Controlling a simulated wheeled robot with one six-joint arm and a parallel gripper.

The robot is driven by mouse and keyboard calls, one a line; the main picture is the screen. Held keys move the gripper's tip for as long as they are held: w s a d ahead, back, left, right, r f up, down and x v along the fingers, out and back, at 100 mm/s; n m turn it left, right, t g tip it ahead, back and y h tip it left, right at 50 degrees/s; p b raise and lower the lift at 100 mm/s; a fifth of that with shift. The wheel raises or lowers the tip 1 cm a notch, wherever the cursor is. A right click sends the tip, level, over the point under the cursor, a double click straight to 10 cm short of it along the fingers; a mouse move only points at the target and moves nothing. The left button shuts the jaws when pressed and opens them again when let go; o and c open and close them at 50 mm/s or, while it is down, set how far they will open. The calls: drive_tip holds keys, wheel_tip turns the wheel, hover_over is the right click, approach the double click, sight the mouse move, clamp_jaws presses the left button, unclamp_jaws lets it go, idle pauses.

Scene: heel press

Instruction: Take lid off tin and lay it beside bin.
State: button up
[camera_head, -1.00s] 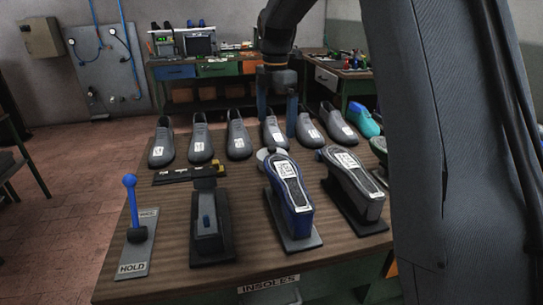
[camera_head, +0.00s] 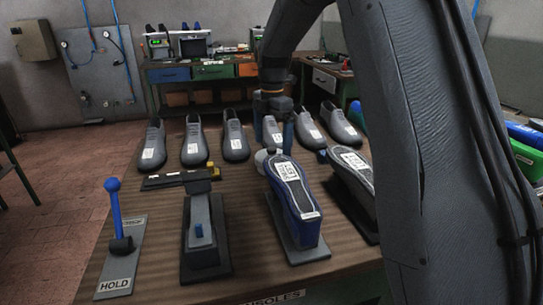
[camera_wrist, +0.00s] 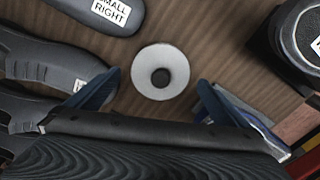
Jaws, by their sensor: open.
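A round pale lid with a dark knob (camera_wrist: 161,74) at its middle shows from above in the wrist view. In the head view, the pale round tin (camera_head: 261,158) is mostly hidden behind the blue shoe on its stand. My gripper (camera_head: 273,138) is open above the table among the row of grey shoes. In the wrist view its two blue fingers (camera_wrist: 157,88) are spread wide, with the lid beyond and between their tips and nothing held. I cannot tell which thing is the bin.
Grey shoes (camera_head: 235,138) stand in a row behind. A blue shoe (camera_head: 294,193) sits sole up on a stand, another upturned shoe (camera_head: 355,175) to its right. A lever (camera_head: 117,210) marked HOLD stands at left. Blue (camera_head: 525,135) and green (camera_head: 527,160) objects are at far right.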

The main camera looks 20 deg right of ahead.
sight(272, 149)
drive_tip(key=shift+s+f, duration=0.1)
drive_tip(key=shift+f, duration=1.5)
drive_tip(key=c, duration=0.6)
drive_tip(key=shift+a, duration=0.1)
wheel_tip(272, 149, up, 9)
drive_tip(key=shift+f+b, duration=0.15)
drive_tip(key=shift+b, duration=0.45)
drive_tip(key=shift+r+p, duration=0.4)
drive_tip(key=shift+r, duration=0.3)
